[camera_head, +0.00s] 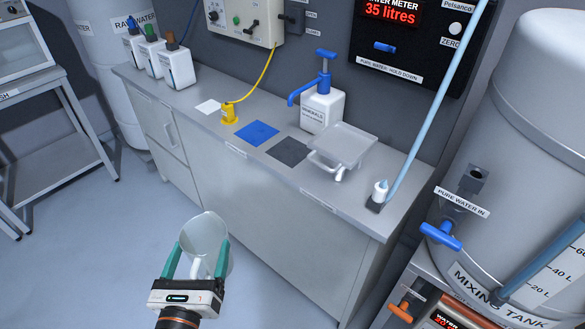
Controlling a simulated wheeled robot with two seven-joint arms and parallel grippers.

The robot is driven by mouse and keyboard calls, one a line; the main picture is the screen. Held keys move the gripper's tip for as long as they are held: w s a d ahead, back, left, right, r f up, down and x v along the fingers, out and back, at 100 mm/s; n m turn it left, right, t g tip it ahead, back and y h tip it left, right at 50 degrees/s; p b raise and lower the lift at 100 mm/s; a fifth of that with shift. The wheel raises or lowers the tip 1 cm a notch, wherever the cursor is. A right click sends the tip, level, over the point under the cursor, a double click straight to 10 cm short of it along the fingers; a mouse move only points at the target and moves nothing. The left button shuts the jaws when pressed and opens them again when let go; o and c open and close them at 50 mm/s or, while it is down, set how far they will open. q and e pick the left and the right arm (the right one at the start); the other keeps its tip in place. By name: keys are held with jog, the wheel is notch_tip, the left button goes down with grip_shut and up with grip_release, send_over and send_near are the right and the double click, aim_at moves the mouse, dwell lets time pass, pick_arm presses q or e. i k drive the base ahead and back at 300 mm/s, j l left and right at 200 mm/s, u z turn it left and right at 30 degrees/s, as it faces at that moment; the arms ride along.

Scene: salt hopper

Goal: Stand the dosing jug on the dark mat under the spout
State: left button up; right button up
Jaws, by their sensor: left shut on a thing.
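The dosing jug (207,229) is a translucent, pale grey vessel at the lower middle of the head view. My left gripper (201,250) is shut on it, with a teal finger on either side. The gripper holds it in front of the counter, apart from the mats. A white handle-like part shows between the fingers. The dark mat (288,151) is a bare dark grey square on the counter. A mineral bottle (321,109) with a blue pump spout (302,92) stands behind the mats. My right gripper is not in view.
A blue mat (255,133) lies left of the dark mat. A clear tray-like vessel (347,144) with a white handle stands close on its right. A yellow corded piece (229,113) and white-bodied bottles (177,67) stand further left. The counter's front edge (260,168) lies between jug and mat.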

aim_at(287, 155)
jog(key=j+z, duration=0.1)
jog(key=z, duration=0.7)
jog(key=j+z, duration=0.1)
jog(key=z, duration=0.25)
jog(key=i+j, duration=0.1)
jog(key=j, duration=1.1)
jog(key=i+j, duration=0.15)
jog(key=j, duration=0.4)
